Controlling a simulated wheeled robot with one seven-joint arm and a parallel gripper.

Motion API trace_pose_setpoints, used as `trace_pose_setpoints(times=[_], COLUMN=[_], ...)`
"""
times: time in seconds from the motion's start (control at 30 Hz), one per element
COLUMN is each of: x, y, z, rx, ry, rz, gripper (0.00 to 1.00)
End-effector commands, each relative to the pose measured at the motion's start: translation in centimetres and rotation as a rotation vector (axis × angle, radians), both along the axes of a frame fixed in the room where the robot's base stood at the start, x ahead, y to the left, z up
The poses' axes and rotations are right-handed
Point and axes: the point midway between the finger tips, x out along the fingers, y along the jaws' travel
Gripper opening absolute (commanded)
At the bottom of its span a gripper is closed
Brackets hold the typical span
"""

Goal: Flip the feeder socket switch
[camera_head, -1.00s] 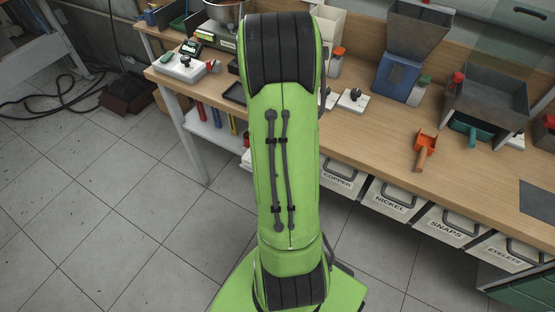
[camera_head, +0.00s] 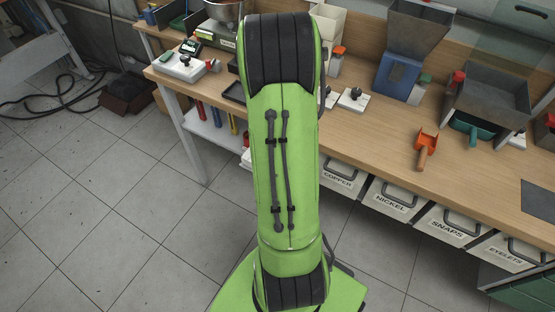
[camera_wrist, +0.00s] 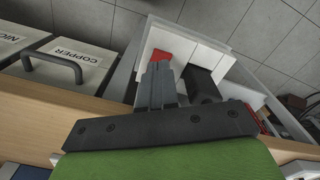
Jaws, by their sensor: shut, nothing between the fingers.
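In the wrist view a white socket box (camera_wrist: 213,52) sits below the bench edge. It carries a red switch (camera_wrist: 161,56) and a dark plug-like part (camera_wrist: 200,84) to the right of it. My gripper (camera_wrist: 157,72) is shut and empty, with its fingertips at the red switch. The fingertips hide part of the switch, so I cannot tell whether they touch it or which way it is tipped. In the head view my own arm hides the gripper and the switch.
The bench top (camera_head: 385,135) runs along the wrist view's lower part. A drawer labelled COPPER (camera_wrist: 75,58) with a dark handle is left of the gripper. In the head view an orange scoop (camera_head: 426,148) and a blue hopper (camera_head: 398,75) stand on the bench.

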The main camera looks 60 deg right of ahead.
Motion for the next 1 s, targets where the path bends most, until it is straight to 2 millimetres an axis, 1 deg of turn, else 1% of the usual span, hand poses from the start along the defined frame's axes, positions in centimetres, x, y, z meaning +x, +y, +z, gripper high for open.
trace_pose_setpoints(times=[1.0], x=[0.0], y=[0.0], z=[-1.6], rx=[0.000], ry=[0.000], rz=[0.000], gripper=[0.00])
